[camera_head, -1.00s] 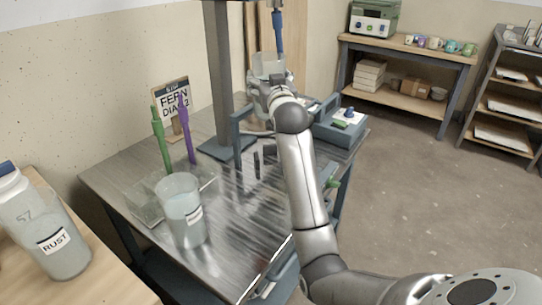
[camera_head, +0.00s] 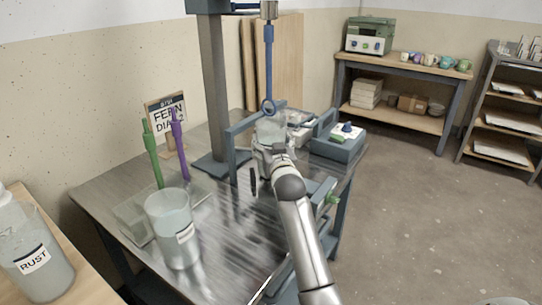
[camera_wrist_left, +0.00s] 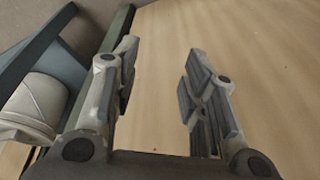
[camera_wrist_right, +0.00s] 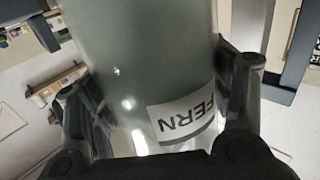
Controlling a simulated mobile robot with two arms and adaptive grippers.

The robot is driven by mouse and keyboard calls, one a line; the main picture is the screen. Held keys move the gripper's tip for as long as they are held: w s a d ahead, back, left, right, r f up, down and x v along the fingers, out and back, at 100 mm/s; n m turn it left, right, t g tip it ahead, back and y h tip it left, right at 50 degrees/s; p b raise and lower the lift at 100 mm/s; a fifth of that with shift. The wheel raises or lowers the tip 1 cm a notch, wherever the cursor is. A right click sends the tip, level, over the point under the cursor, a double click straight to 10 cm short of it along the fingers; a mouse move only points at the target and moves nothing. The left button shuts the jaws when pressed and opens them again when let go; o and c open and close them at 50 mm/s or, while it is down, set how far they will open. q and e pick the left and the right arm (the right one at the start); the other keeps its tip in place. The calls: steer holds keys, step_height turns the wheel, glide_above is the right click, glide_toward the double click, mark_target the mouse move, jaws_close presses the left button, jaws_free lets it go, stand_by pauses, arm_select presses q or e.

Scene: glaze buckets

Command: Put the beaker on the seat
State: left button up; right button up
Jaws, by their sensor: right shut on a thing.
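A clear beaker with a FERN label (camera_wrist_right: 185,120) is held in my right gripper (camera_wrist_right: 160,100), whose fingers close on both sides of it. In the head view the beaker (camera_head: 270,128) is upright beside the column of the stand, just under the blue stirrer (camera_head: 268,65) with its ring end. A grey-blue bracket (camera_head: 235,160) stands by it; whether the beaker touches a seat there is hidden by my right gripper (camera_head: 268,150). My left gripper (camera_wrist_left: 160,75) is open and empty over a pale wooden surface in the left wrist view.
A RUST bottle (camera_head: 35,255) is at left. A grey-blue control box (camera_head: 337,145) is at right.

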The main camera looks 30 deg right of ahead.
step_height(320, 180, down, 3)
steer(key=shift+a+b, duration=0.1)
steer(key=shift+b, duration=0.25)
steer(key=shift+f, duration=0.1)
steer(key=o, duration=1.5)
steer(key=shift+f, duration=0.25)
steer(key=o, duration=0.4)
steer(key=shift+a+r, duration=0.1)
steer(key=shift+c, duration=0.2)
arm_select(q)
steer(key=v, duration=0.3)
steer(key=shift+w+r, duration=0.15)
steer(key=shift+w, duration=0.05)
steer(key=shift+a, duration=0.1)
arm_select(e)
steer(key=shift+s, duration=0.2)
arm_select(q)
step_height(320, 180, down, 6)
steer(key=p, duration=0.1)
steer(key=shift+p, duration=0.4)
arm_select(e)
steer(key=v, duration=1.1)
steer(key=shift+s, duration=0.35)
arm_select(q)
steer(key=shift+w, duration=0.1)
arm_select(e)
steer(key=shift+a, duration=0.1)
